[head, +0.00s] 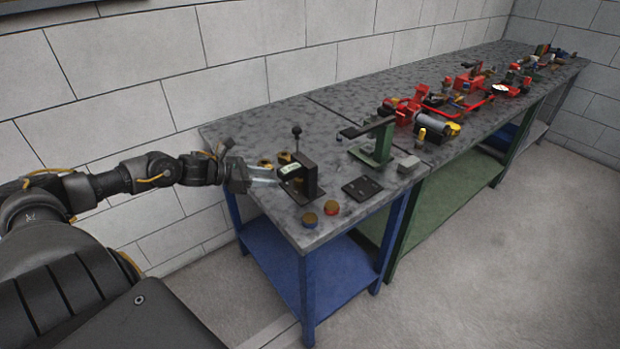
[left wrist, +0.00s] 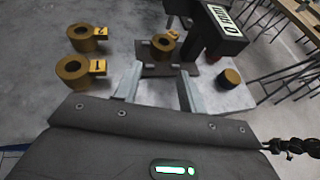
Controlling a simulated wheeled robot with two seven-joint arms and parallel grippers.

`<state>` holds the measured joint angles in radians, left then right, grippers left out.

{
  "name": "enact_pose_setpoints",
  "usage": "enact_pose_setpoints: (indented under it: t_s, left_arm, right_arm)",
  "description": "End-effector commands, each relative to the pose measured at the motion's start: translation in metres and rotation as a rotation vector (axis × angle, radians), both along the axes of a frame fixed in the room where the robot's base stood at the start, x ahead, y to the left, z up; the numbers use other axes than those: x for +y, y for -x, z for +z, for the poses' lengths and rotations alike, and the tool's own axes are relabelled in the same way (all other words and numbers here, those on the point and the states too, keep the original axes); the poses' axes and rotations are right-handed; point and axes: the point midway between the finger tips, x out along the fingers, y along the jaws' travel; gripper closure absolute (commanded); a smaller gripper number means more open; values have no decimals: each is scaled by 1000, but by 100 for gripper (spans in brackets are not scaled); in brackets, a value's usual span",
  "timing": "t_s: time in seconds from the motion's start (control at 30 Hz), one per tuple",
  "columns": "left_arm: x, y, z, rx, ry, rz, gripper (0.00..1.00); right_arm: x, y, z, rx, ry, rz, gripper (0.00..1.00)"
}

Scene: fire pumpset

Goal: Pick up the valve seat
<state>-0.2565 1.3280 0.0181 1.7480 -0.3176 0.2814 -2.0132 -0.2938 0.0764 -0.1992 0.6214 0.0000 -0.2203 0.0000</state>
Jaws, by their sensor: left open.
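Three brass rings with side tabs look like valve seats; which one is meant I cannot tell. In the left wrist view, one ring (left wrist: 163,44) sits on the dark base plate of a gauge with a numeric display (left wrist: 226,22). Two more, with tabs marked 1 (left wrist: 74,68) and 2 (left wrist: 82,37), stand on the table to the left. In the head view two brass pieces (head: 265,163) (head: 284,158) show behind the gauge (head: 304,178). My left gripper (head: 272,176) is open and empty; its fingertips (left wrist: 162,70) are just short of the ring on the plate. My right gripper is out of view.
Two round pieces (head: 310,219) (head: 331,208) stand near the grey table's (head: 250,128) front edge. A green stand (head: 376,148), a dark plate (head: 362,188) and a grey block (head: 408,164) are to the right. Red parts crowd the farther table. A wall stands behind.

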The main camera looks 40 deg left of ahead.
Motion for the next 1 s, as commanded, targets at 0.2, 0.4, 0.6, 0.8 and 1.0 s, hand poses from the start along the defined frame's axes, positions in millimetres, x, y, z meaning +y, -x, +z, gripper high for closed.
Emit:
enact_pose_setpoints:
  t_s: [0.2,0.4,0.6,0.8,1.0]
  left_arm:
    - [-1,-6,-3,-3,4,11,59]
    - [-13,-23,-9,-5,6,5,59]
    - [-22,-39,-18,-2,6,7,59]
    - [-27,-44,-22,2,3,4,59]
    - [-31,-50,-22,0,6,5,59]
  right_arm:
    - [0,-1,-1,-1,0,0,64]
    - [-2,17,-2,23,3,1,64]
    - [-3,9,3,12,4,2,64]
    - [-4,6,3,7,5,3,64]
    - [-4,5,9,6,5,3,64]
